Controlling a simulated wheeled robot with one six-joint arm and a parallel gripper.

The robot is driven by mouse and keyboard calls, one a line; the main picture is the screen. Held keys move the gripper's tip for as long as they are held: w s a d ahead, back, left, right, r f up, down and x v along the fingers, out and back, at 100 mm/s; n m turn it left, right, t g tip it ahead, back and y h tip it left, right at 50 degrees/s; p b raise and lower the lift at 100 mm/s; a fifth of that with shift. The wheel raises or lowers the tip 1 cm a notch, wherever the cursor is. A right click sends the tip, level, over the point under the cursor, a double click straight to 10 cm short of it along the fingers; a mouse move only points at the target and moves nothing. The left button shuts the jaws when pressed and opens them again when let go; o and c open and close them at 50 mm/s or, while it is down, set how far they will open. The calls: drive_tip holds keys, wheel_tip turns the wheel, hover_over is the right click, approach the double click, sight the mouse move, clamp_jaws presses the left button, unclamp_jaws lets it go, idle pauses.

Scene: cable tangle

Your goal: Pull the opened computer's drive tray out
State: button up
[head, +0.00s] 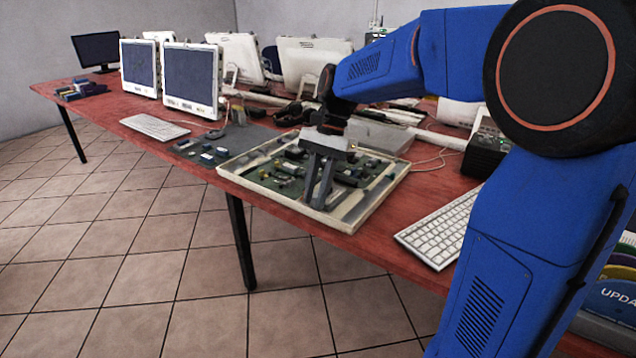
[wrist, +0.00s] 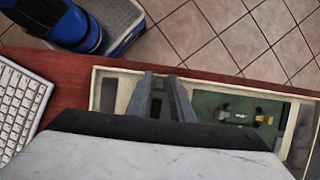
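The opened computer (head: 233,177) is a shallow cream-rimmed case lying flat on the red table, with green circuit boards and small parts inside. Its near rim and some boards also show in the wrist view (wrist: 225,77). My gripper (head: 314,204) points down into the case near its front wall. Its two grey fingers show a narrow gap between them, also seen in the wrist view (wrist: 161,78). I cannot tell whether anything is between the fingertips. I cannot make out the drive tray for certain; the gripper body hides much of the case in the wrist view.
A white keyboard (head: 440,228) lies right of the case. A dark mat (head: 215,146) with small parts is to the left. A grey box (head: 380,136) and a black device (head: 486,145) stand behind. Several monitors (head: 190,78) line the back. The floor in front is clear.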

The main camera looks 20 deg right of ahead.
drive_tip(key=v, duration=1.7)
drive_tip(key=shift+r, duration=0.2)
